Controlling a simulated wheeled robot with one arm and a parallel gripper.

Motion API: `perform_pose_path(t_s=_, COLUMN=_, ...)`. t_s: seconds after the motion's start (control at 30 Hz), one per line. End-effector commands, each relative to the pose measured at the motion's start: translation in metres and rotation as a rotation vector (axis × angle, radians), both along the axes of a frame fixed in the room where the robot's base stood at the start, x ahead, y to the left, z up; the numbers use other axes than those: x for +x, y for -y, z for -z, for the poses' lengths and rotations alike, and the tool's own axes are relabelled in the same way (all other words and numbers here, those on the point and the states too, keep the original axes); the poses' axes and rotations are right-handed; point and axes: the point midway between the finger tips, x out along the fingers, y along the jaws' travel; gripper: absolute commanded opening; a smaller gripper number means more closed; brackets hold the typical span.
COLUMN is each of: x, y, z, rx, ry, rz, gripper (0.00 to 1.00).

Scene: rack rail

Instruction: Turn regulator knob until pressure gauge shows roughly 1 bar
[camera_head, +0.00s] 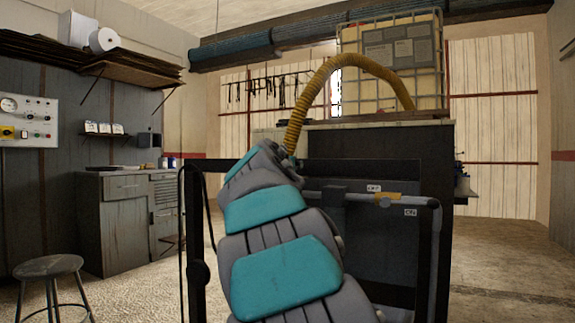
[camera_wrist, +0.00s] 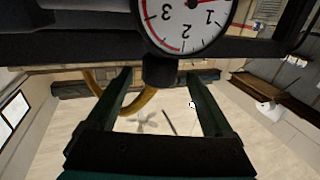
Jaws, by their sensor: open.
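In the wrist view a round white pressure gauge (camera_wrist: 187,28) with a black rim is cut off by the top edge. The numbers 1, 2 and 3 show on its dial. A red pointer-like mark shows near the 1, but its full length is out of frame, so the reading is unclear. A dark knob-like part (camera_wrist: 160,71) sits directly below the gauge, likely the regulator knob. My gripper (camera_wrist: 158,78) is open, its two dark green fingers on either side of this part, with visible gaps. In the head view my arm hides the gripper and gauge.
A dark frame with a grey pipe (camera_head: 385,201) stands ahead. Behind it are a dark cabinet (camera_head: 385,150), a caged tank (camera_head: 392,62) and a yellow hose (camera_head: 338,66). A stool (camera_head: 50,268) stands at left, below a wall control panel (camera_head: 28,121). Floor at right is clear.

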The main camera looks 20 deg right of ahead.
Motion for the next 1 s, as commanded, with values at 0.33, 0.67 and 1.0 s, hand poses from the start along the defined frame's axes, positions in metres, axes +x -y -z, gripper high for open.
perform_pose_path(t_s=0.33, x=0.035, y=0.024, z=-0.001, rx=0.001, ry=0.000, rz=0.000, gripper=0.86)
perform_pose_path(t_s=0.67, x=0.050, y=0.034, z=0.000, rx=0.001, ry=-0.001, rz=0.002, gripper=0.86)
perform_pose_path(t_s=1.0, x=0.049, y=0.033, z=0.000, rx=0.000, ry=0.000, rz=0.001, gripper=0.68)
